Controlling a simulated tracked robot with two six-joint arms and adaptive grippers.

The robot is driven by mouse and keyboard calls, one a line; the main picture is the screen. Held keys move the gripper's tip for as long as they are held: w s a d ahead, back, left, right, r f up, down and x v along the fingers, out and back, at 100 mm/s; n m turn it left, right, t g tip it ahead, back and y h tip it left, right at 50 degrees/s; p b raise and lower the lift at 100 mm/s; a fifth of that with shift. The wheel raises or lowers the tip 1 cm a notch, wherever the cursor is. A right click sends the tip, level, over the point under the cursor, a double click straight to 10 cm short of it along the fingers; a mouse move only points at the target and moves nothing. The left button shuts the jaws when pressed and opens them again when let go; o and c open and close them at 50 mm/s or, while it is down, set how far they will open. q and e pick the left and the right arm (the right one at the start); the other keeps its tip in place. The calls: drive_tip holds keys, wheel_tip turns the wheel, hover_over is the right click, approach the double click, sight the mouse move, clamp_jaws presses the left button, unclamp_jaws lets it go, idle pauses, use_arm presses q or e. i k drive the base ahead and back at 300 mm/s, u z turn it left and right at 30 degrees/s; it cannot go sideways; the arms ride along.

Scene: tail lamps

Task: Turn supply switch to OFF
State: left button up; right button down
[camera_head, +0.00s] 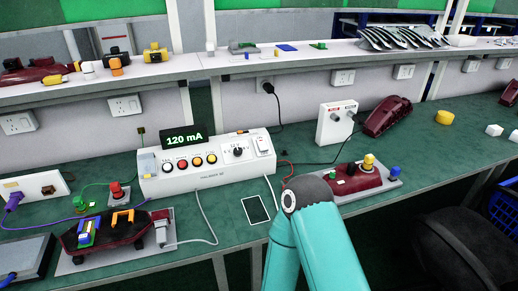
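A white supply unit (215,178) stands on the green bench, with a lit display (184,140) reading 120 mA. Its sloped front has a row of red and yellow round parts and a dark rotary knob (238,152). A white switch (262,145) is at its right end; its position is too small to tell. One of my arms, teal with a grey joint, rises from the bottom right of centre, in front of the bench. Its gripper is not visible, and neither is my other gripper.
A dark red lamp on a grey plate (75,262) lies at front left, and another lamp (352,179) sits right of the unit. Cables cross the bench. A black chair (450,245) stands at lower right.

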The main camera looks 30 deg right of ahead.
sight(261, 144)
drive_tip(key=u, duration=0.9)
drive_tip(key=k, duration=1.05)
drive_tip(key=z, duration=1.45)
drive_tip(key=i, duration=1)
